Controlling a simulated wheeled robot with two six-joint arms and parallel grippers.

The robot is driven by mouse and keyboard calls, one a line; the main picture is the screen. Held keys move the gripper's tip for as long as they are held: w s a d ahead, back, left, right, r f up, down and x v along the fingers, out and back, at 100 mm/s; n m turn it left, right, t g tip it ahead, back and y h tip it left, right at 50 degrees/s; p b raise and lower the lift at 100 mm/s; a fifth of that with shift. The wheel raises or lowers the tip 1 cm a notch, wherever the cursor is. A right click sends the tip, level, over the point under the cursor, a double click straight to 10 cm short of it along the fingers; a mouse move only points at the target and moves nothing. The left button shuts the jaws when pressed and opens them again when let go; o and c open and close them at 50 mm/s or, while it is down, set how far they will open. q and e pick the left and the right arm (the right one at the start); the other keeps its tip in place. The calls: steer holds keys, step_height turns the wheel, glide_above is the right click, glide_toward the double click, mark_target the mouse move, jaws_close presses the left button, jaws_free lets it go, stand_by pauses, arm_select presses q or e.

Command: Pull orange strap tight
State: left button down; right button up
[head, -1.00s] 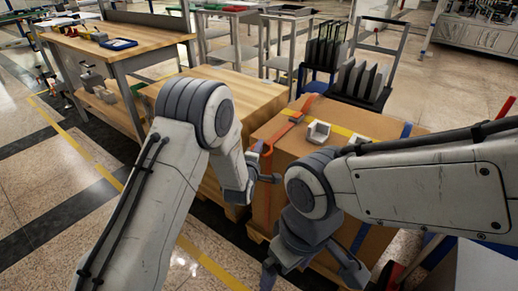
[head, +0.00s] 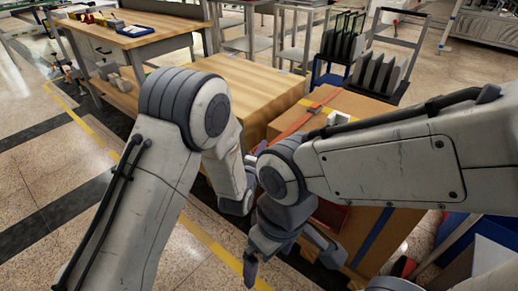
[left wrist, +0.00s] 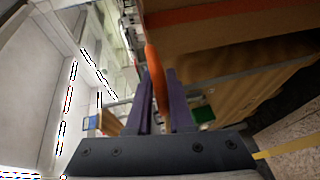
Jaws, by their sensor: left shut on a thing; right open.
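The orange strap (head: 318,105) lies across the top of a cardboard box (head: 351,232) and runs toward its left edge, where my arms hide it. In the left wrist view, the orange strap end (left wrist: 157,82) stands between the two purple fingers of my left gripper (left wrist: 158,74), which is shut on it. In the head view, my left gripper (head: 249,178) is beside the box's left side, its fingers partly hidden behind my right arm. My right gripper (head: 291,262) is open and empty, lower down in front of the box.
A yellow strap (head: 347,124), a pale corner piece (head: 340,117) and a blue strap (head: 372,243) are on the box. A wooden-topped block (head: 258,88) stands behind it on the left. A workbench (head: 155,37) and a cart with dark panels (head: 376,72) stand farther back.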

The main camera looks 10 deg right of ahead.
arm_select(q)
steer(key=c, duration=0.9)
jaws_free()
steer(key=shift+s+a+f, duration=0.15)
steer(key=shift+a+f, duration=0.1)
steer(key=shift+f, duration=0.2)
steer(key=shift+r, duration=0.15)
steer(key=shift+d+r, duration=0.1)
steer(key=p+v, duration=0.1)
steer(key=v, duration=0.9)
steer(key=shift+s, duration=0.15)
